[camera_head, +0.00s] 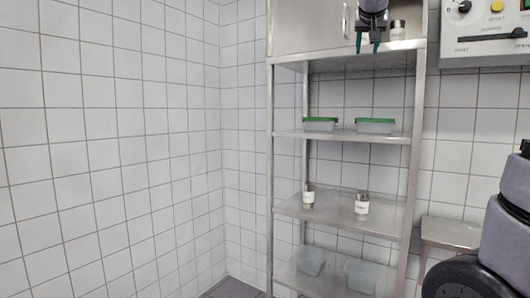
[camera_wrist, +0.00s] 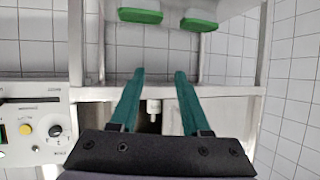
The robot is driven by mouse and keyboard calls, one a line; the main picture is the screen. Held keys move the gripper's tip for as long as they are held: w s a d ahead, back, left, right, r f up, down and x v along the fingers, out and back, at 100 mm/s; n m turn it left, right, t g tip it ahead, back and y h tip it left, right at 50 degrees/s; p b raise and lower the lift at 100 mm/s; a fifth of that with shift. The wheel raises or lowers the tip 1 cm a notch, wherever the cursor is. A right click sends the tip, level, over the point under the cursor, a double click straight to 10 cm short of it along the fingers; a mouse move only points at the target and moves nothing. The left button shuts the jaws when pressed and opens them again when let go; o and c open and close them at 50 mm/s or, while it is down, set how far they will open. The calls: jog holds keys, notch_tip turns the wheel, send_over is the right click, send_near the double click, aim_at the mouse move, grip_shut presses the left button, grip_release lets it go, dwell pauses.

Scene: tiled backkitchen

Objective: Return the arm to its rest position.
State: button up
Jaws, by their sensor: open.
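My gripper (camera_head: 368,48) is high in the head view, in front of the top compartment of the steel shelf unit (camera_head: 270,170). Its two teal fingers are apart. In the wrist view my gripper (camera_wrist: 160,73) is open, with nothing held between the fingers. A jar with a white label (camera_wrist: 153,108) shows beyond the gap between the fingers, seen upside down. In the head view a jar (camera_head: 397,30) stands in the top compartment just right of the gripper. Part of that compartment is hidden behind my gripper.
Two green-lidded containers (camera_head: 320,124) (camera_head: 375,125) stand on the shelf below. Two labelled jars (camera_head: 308,197) (camera_head: 362,204) stand lower, and clear bins (camera_head: 311,261) (camera_head: 361,275) lowest. Space left of the shelf unit is clear.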

jog(key=s+a+f+g+y, duration=0.2)
jog(key=s+a+f+y, duration=0.1)
jog(key=s+f, duration=1)
jog(key=s+a+f+g+y, duration=0.3)
jog(key=s+f, duration=0.9)
jog(key=f, duration=0.4)
jog(key=shift+s+a, duration=0.25)
jog(key=shift+s, duration=0.1)
